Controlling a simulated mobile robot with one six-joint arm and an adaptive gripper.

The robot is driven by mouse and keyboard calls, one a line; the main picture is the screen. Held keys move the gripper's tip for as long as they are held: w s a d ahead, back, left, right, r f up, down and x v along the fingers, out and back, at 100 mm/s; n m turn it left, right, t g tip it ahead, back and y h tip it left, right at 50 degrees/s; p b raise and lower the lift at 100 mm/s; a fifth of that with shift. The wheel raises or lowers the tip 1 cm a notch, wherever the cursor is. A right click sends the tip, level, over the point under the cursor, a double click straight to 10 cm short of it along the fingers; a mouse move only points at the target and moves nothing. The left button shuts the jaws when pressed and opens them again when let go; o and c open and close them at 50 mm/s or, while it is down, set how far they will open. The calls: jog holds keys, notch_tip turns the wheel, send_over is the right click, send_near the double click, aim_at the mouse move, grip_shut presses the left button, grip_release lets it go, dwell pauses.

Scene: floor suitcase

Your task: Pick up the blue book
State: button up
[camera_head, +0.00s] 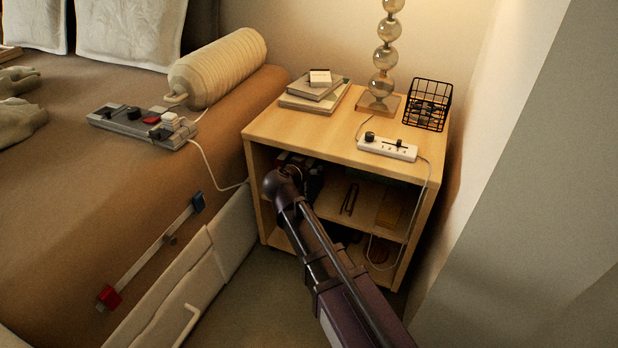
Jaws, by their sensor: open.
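I cannot make out a clearly blue book in this view. Two stacked books (314,93) with grey-green covers lie on top of the wooden nightstand, with a small white box on them. My arm comes up from the lower right to the front of the nightstand. My gripper (301,171) is a dark shape at the left of the upper shelf opening, just past the round wrist joint. It is open, but its fingertips are hard to make out against dark items there. The inside left of the shelf is partly hidden by my arm.
The nightstand (262,126) also bears a glass-ball lamp (386,58), a black wire basket (427,104) and a white power strip (387,147) with a hanging cord. The bed (225,122) stands close on the left, a wall on the right. A little floor (262,290) is bare between.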

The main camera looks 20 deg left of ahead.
jog(key=shift+b+x, duration=0.5)
jog(key=shift+x, duration=1.3)
jog(key=shift+a, duration=0.1)
grip_shut()
